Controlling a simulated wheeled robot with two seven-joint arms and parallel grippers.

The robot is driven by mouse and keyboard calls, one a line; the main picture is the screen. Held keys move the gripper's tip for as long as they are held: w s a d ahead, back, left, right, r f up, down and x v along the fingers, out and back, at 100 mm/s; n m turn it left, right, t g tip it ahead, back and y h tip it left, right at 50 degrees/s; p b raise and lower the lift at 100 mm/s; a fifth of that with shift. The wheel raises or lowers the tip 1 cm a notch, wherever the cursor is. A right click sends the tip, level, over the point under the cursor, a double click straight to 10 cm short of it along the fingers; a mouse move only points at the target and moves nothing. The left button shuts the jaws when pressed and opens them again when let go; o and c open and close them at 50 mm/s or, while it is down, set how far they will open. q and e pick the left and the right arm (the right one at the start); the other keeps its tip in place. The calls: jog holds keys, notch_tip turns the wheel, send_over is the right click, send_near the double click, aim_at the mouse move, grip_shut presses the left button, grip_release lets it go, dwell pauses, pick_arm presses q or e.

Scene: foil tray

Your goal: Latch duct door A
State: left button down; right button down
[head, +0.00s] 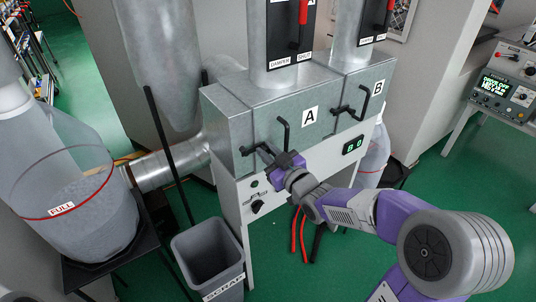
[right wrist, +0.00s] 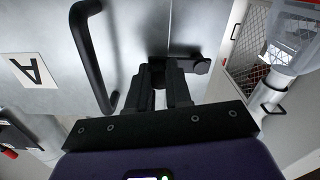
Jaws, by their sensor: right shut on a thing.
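Duct door A (head: 299,143) is the grey metal panel with a white "A" label (head: 310,117), on the left half of the duct box. It looks closed, roughly flush with the box front. Its black bar handle (head: 283,134) stands right of the black latch (head: 249,150) at the door's left edge. My right gripper (head: 274,155) is at this latch, below and left of the handle. In the right wrist view, my gripper (right wrist: 162,76) is shut on the latch lever (right wrist: 187,64), beside the handle (right wrist: 91,58). The fingertips partly hide the lever. My left gripper is out of view.
Door B (head: 375,85) adjoins on the right with its own handle and latch. A grey scrap bin (head: 208,255) stands below left, near a clear bag (head: 85,225) marked FULL. Red and black hoses (head: 304,236) hang below the box. A control console (head: 505,85) is at far right.

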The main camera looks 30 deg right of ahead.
jog(key=c, duration=1.1)
grip_release()
jog(key=shift+o, duration=0.2)
jog(key=s, duration=0.7)
jog(key=shift+s+d+p, duration=0.25)
jog(key=shift+d+p, duration=0.05)
jog(key=shift+p, duration=0.15)
jog(key=w+a+f+m+g+y, duration=0.15)
jog(key=a+f+g, duration=0.25)
jog(key=f, duration=0.9)
jog(key=a+f+m+g, duration=0.3)
jog(key=a+f+g, duration=0.2)
jog(key=f, duration=0.8)
jog(key=s+a+f+g, duration=0.4)
jog(key=s+a+f, duration=0.1)
jog(key=s+f, duration=0.3)
jog(key=s+a+f+m+g+y+p, duration=0.1)
jog(key=s+a+f+g, duration=0.3)
jog(key=s+a+f, duration=0.2)
notch_tip(320, 180, down, 3)
jog(key=shift+s+a+f+g, duration=0.1)
jog(key=shift+s+a+g, duration=0.2)
jog(key=shift+s, duration=0.85)
